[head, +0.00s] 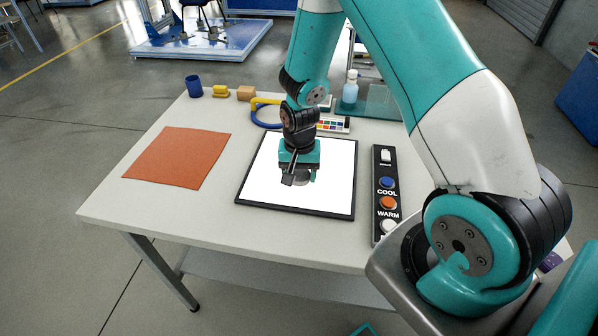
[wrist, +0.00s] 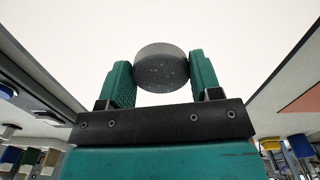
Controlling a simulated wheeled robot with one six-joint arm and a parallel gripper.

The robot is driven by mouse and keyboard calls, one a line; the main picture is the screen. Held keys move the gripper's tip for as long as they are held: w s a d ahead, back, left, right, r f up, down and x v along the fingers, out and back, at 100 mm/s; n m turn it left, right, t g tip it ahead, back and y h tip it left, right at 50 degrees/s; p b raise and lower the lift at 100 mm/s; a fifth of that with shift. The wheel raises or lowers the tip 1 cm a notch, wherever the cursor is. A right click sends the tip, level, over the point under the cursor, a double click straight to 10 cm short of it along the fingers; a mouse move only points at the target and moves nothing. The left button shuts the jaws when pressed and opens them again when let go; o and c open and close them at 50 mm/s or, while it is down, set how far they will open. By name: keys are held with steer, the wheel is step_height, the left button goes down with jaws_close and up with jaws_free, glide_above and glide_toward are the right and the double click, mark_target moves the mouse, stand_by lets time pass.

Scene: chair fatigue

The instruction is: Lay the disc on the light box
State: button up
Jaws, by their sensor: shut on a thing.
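The light box (head: 328,182) is a bright white panel in a thin black frame, lying flat on the table. My gripper (head: 302,178) is over the light box, pointing down, in the head view. In the wrist view my gripper (wrist: 161,80) has its two green fingers shut on a grey disc (wrist: 162,66), one finger on each side. The disc also shows partly below the gripper in the head view (head: 303,181). The white panel fills the background behind the disc in the wrist view. I cannot tell whether the disc touches the panel.
A control strip (head: 376,219) with COOL and WARM buttons lies right of the light box. An orange mat (head: 177,158) lies at the left. A blue cup (head: 194,87), a yellow block (head: 220,91), a tan block (head: 246,93) and a bottle (head: 350,90) stand along the back.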

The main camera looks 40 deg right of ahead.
mark_target(300, 175)
steer(key=shift+f, duration=0.15)
steer(key=o, duration=0.9)
steer(key=shift+o, duration=0.2)
step_height(300, 175, up, 12)
steer(key=b, duration=0.2)
steer(key=s+a+r+n+y, duration=0.2)
steer(key=s+a+r+n, duration=0.5)
steer(key=s, duration=0.3)
steer(key=s+a+r+n+y, duration=0.2)
steer(key=s+a+r+n, duration=0.5)
steer(key=s, duration=0.4)
steer(key=a+r, duration=0.1)
steer(key=a, duration=0.1)
steer(key=shift+a+n, duration=0.4)
